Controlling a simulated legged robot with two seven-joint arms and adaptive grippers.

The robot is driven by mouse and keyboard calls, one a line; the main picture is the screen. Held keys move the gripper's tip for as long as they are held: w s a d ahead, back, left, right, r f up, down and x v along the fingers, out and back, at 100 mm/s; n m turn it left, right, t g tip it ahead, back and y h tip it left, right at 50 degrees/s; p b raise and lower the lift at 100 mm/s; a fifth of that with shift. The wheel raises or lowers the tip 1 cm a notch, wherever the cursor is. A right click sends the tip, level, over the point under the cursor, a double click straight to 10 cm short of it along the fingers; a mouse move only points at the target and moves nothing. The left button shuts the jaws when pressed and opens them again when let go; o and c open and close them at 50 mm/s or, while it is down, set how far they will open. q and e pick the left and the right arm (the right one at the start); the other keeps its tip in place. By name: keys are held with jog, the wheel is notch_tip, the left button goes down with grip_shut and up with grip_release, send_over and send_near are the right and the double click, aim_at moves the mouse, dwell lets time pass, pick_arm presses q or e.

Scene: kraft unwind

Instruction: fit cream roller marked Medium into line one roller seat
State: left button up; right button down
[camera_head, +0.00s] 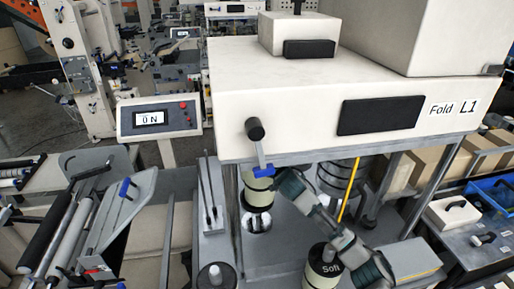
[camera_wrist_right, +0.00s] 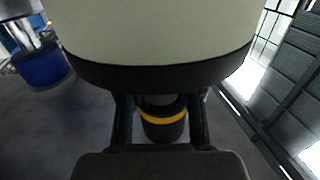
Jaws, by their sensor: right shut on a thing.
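A cream roller (camera_head: 258,194) with dark bands hangs upright under the front of the white machine marked Fold L1 (camera_head: 290,100). My right gripper (camera_head: 276,183) reaches in from the right and is shut on this roller. In the right wrist view the cream roller (camera_wrist_right: 160,35) fills the top, its black lower rim above my two dark fingers (camera_wrist_right: 162,115). Its marking cannot be read. A pale round fitting with a dark centre (camera_head: 257,222) shows just below the roller; whether they touch cannot be told. My left gripper is not in view.
A cream roller marked Soft (camera_head: 324,268) stands upright in front of my right arm. A black cylinder with a yellow ring (camera_wrist_right: 163,122) shows beyond my fingers. Machine posts stand on both sides.

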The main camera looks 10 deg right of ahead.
jog(key=shift+w+a+r+p, duration=0.1)
jog(key=shift+w+r+p, duration=0.1)
jog(key=shift+w, duration=0.4)
jog(key=shift+w+r+p, duration=0.1)
jog(key=shift+w+p, duration=0.05)
jog(key=shift+w, duration=0.4)
jog(key=shift+w+a+f, duration=0.1)
jog(key=shift+w+f, duration=0.05)
jog(key=shift+f, duration=0.15)
jog(key=shift+a+f+p, duration=0.2)
jog(key=shift+f+p, duration=0.1)
jog(key=shift+f, duration=0.15)
jog(key=shift+a, duration=0.1)
jog(key=shift+f, duration=0.1)
jog(key=c, duration=0.8)
grip_release()
jog(key=shift+f, duration=0.2)
jog(key=shift+o, duration=0.2)
jog(key=shift+d, duration=0.2)
jog(key=shift+s, duration=0.2)
